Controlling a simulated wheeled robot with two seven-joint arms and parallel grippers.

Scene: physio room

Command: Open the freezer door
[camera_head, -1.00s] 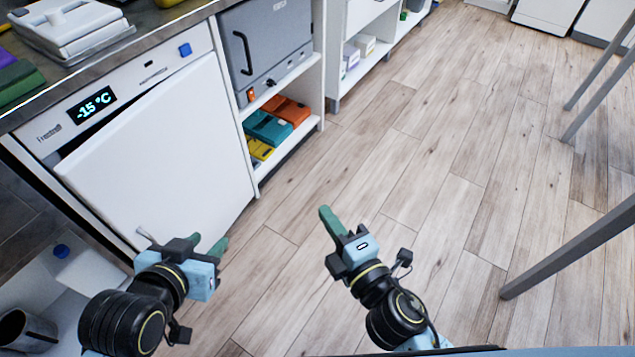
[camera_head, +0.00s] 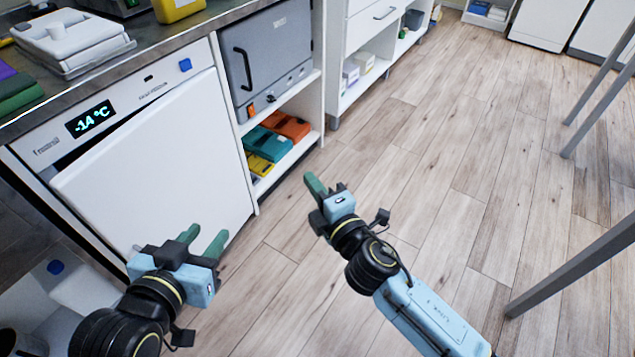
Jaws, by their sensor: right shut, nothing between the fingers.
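The white freezer (camera_head: 38,150) is built in under the counter at the left, and its display (camera_head: 90,118) reads -14 °C. Its door (camera_head: 160,150) stands slightly ajar, with a dark gap along the upper left edge; the right edge sits close to the body. My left gripper (camera_head: 203,240) is open and empty, its green fingers apart in front of the door's lower part; I cannot tell whether they touch it. My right gripper (camera_head: 314,185) is shut and empty, over the floor to the right of the freezer.
A grey oven-like box (camera_head: 268,60) and coloured packs (camera_head: 268,147) sit on shelves right of the freezer. A white device (camera_head: 70,38) and a yellow container (camera_head: 178,8) stand on the counter. Grey metal legs (camera_head: 575,265) stand at the right. The middle floor is clear.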

